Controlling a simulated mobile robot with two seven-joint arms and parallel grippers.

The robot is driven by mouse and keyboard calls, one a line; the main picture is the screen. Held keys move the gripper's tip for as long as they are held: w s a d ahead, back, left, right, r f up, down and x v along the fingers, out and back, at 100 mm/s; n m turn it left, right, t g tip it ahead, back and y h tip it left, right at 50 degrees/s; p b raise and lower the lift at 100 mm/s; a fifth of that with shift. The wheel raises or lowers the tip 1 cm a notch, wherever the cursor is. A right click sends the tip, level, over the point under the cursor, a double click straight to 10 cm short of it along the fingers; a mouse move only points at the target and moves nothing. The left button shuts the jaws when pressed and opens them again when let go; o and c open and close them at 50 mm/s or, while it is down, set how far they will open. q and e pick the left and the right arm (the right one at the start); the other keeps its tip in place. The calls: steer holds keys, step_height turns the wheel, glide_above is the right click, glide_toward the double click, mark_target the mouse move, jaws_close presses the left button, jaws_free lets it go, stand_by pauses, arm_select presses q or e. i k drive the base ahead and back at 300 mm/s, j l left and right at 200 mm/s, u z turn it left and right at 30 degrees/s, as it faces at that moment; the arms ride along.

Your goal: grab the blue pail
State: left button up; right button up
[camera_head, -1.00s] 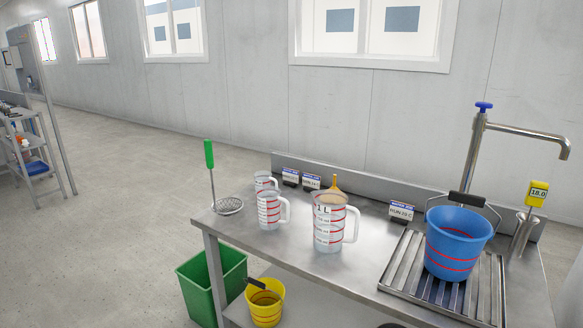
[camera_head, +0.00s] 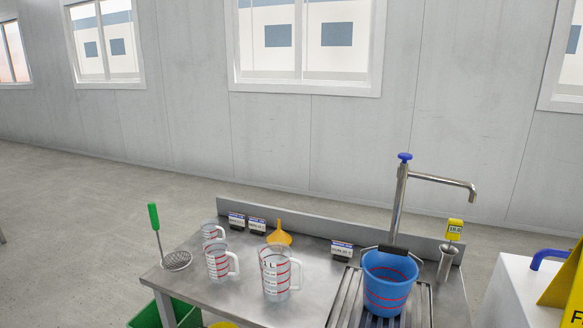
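The blue pail (camera_head: 388,284) stands upright on the slatted drain grate (camera_head: 419,309) at the right of the steel bench. It has red lines around it and a dark grip on its handle at the back rim. The steel tap (camera_head: 399,200) with a blue knob rises just behind it. Neither of my grippers is in view.
Clear measuring jugs (camera_head: 277,276), a yellow funnel (camera_head: 279,234) and a green-handled strainer (camera_head: 177,259) stand left of the pail. A yellow-headed gauge (camera_head: 454,229) sits right of it. A white unit (camera_head: 515,290) stands at the right. A green bin (camera_head: 150,316) is below left.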

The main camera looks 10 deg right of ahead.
mark_target(389, 273)
steer(key=z, duration=1.25)
steer(key=u, duration=1.45)
steer(key=i+l+u, duration=0.2)
steer(key=l, duration=0.15)
steer(key=l+u, duration=0.15)
steer(key=l, duration=0.95)
steer(key=i, duration=0.05)
